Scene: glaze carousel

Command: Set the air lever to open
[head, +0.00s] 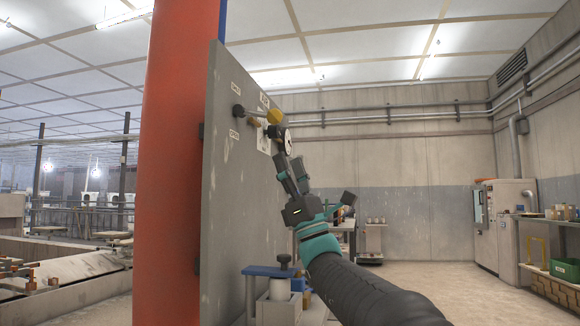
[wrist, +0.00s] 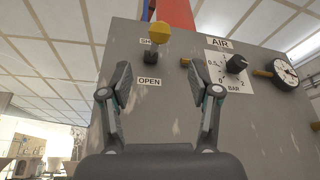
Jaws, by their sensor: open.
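The air lever has a yellow knob (head: 275,116) and a dark pivot on the grey panel; its knob (wrist: 159,33) also shows in the wrist view. The lever stands out from the panel between an upper label, partly hidden by the knob in the wrist view, and the OPEN label (wrist: 149,81) below. I cannot tell its exact setting. My gripper (wrist: 160,80) is open and empty, its two fingers apart below the knob and not touching it. In the head view my gripper (head: 291,172) is in front of the panel, lower than the knob.
The grey panel (head: 222,190) also carries an AIR dial plate (wrist: 222,65) with a black knob (wrist: 236,64) and a round gauge (wrist: 285,72) to the right. An orange column (head: 175,150) stands behind the panel. A blue-topped fixture (head: 270,271) sits below. Open floor lies to the right.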

